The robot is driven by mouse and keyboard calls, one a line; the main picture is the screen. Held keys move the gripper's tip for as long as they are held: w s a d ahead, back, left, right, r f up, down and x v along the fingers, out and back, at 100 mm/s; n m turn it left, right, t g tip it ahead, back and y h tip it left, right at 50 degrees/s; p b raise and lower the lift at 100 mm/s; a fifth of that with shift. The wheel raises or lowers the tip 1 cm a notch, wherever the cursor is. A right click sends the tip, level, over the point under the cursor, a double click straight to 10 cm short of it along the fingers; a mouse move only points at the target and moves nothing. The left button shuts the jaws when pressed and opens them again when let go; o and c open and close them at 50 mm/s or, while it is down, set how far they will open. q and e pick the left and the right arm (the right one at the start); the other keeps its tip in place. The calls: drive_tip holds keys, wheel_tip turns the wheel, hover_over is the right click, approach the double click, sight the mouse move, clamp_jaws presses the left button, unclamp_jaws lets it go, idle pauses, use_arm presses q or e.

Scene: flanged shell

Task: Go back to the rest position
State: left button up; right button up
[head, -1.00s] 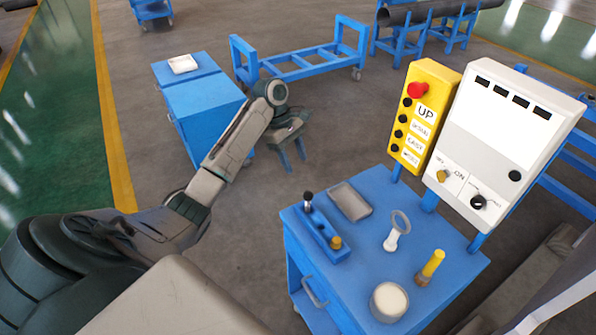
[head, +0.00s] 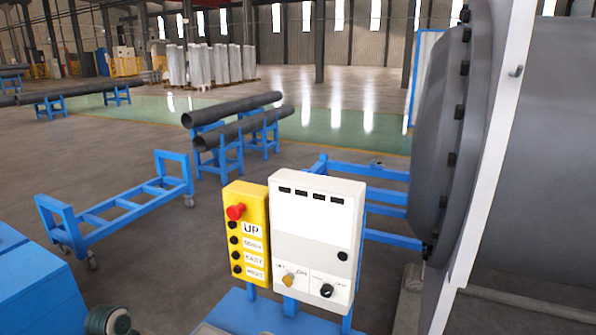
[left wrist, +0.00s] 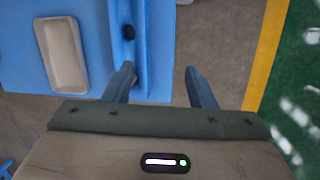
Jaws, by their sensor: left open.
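My left gripper (left wrist: 160,85) shows in the left wrist view, its two fingers apart with nothing between them. Bare floor and the edge of a blue cabinet top (left wrist: 88,80) lie beyond the fingers. In the head view only a dark rounded part of my left arm shows at the bottom left edge; the fingers are out of that view. My right gripper is in neither view.
A yellow button box (head: 247,240) and a white control panel (head: 316,240) stand at the blue cart's top (head: 250,315). A large grey flanged shell (head: 440,140) fills the right side. A blue trolley frame (head: 120,205) stands at left on open floor. A pale tray (left wrist: 62,52) lies on the cabinet.

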use_arm(q)
drive_tip(key=s+d+f+m+t+y, duration=0.1)
drive_tip(key=s+d+f+m, duration=0.2)
drive_tip(key=s, duration=0.4)
drive_tip(key=s+d+f+m+t+y, duration=0.1)
drive_tip(key=s+d+f+m, duration=0.1)
drive_tip(key=s+d+m, duration=0.35)
drive_tip(key=s+r+m+t+y, duration=0.1)
drive_tip(key=s+r+m, duration=0.35)
drive_tip(key=s, duration=0.85)
drive_tip(key=a+f+g+b, duration=0.1)
drive_tip(key=a+f+b, duration=0.15)
drive_tip(key=f, duration=1.65)
drive_tip(key=a+f+b, duration=0.1)
drive_tip(key=f+b, duration=0.3)
drive_tip(key=f, duration=1.5)
drive_tip(key=s+f+b, duration=0.2)
drive_tip(key=s+f, duration=0.7)
drive_tip(key=f, duration=0.2)
drive_tip(key=s+f+g+b, duration=0.1)
drive_tip(key=s+f+b, duration=0.1)
drive_tip(key=s+f, duration=0.7)
wheel_tip(320, 180, down, 3)
drive_tip(key=shift+s+a+r, duration=0.1)
drive_tip(key=shift+s+a, duration=0.05)
drive_tip(key=shift+a, duration=0.2)
